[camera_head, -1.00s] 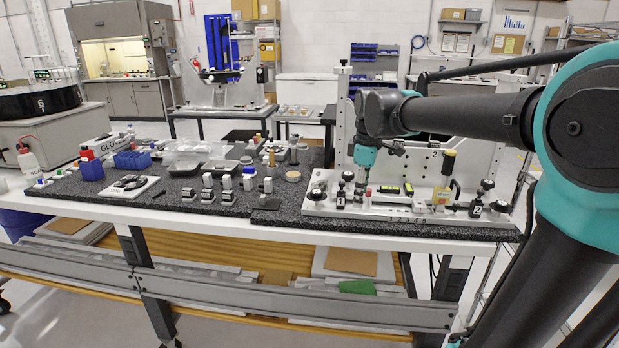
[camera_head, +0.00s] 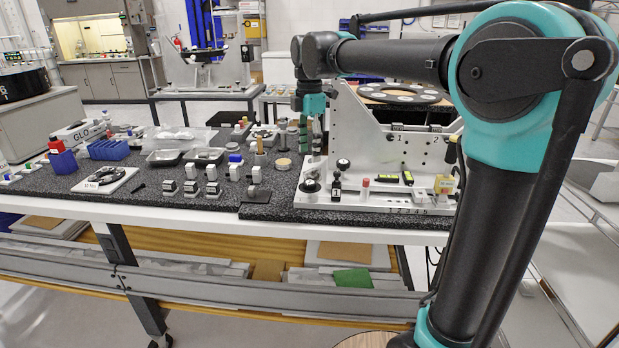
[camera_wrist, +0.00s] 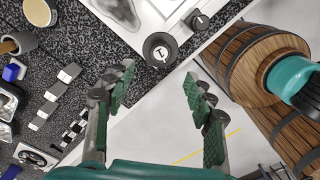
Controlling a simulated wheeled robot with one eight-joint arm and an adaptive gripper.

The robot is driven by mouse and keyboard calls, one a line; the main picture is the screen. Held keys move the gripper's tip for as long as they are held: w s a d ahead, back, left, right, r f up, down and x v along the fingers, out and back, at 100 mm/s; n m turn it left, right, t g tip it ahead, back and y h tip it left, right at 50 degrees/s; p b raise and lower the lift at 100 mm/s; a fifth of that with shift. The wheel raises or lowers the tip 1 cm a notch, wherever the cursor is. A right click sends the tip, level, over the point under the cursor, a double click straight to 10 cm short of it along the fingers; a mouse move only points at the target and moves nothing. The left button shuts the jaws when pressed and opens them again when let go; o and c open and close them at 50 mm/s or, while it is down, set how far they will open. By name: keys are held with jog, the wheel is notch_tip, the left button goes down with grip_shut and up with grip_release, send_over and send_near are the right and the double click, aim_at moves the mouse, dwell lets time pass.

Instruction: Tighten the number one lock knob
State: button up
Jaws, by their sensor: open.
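The fixture (camera_head: 390,207) is a light metal base with an upright plate on the right part of the table. Near its front left, a black knob post (camera_head: 336,189) carries a small white label that appears to read 1. Round black knobs stand beside it, one at the left corner (camera_head: 310,185). In the wrist view a round black knob (camera_wrist: 160,50) with a pale marked centre lies just beyond the fingertips; its mark is hard to read. My gripper (camera_head: 311,147) is open and empty above the fixture's left end. Its green-padded fingers (camera_wrist: 160,76) are spread, apart from the knob.
The white table edge (camera_head: 200,217) runs along the front.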

aim_at(310, 182)
notch_tip(310, 182, down, 9)
jog(key=shift+f, duration=0.15)
dwell(0.4)
jog(key=c, duration=1.2)
